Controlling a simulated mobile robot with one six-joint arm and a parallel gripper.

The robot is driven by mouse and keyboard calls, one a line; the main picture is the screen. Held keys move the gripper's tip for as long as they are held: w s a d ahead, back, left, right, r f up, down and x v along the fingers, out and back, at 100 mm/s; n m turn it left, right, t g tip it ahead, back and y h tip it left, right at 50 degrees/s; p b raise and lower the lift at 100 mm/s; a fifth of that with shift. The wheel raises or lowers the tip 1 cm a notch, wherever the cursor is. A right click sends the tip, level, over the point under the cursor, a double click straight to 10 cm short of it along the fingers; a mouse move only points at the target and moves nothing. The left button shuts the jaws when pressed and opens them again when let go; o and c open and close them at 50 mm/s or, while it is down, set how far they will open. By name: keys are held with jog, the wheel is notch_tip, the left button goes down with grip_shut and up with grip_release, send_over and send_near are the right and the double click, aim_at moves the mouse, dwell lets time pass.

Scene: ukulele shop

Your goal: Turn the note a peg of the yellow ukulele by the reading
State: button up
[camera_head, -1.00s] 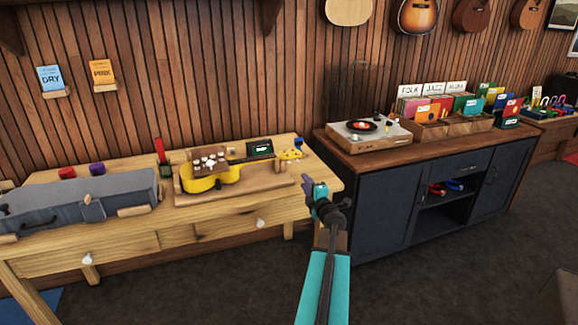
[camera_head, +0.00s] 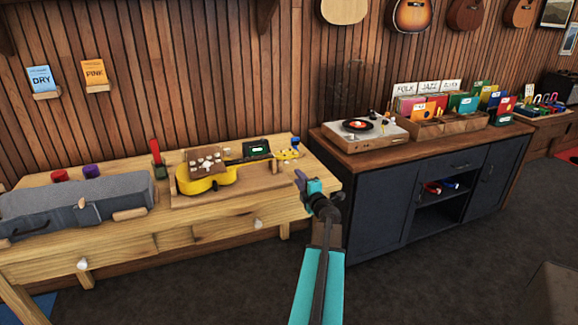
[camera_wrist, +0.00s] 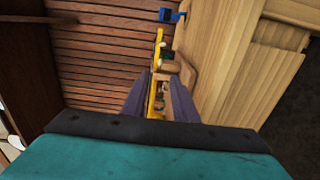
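The yellow ukulele (camera_head: 203,181) lies on a wooden board (camera_head: 230,194) on the bench, its headstock (camera_head: 287,154) pointing right. It also shows in the wrist view as a yellow strip (camera_wrist: 159,42) beyond the fingers. A dark tuner with a lit green display (camera_head: 257,149), its reading too small to make out, stands behind the neck. My gripper (camera_head: 299,180) is near the bench's right end, in front of the headstock and apart from it. In the wrist view, the purple fingers of my gripper (camera_wrist: 160,82) are spread with nothing held. Single pegs cannot be told apart.
A grey case (camera_head: 75,205) fills the bench's left part. A small blue object (camera_head: 294,141) stands behind the headstock. A dark cabinet (camera_head: 400,195) with a record player (camera_head: 366,135) stands close on the right. The floor in front is clear.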

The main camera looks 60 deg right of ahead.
aim_at(287, 163)
jog(key=shift+p+x, duration=0.75)
jog(key=shift+x, duration=5.35)
grip_shut()
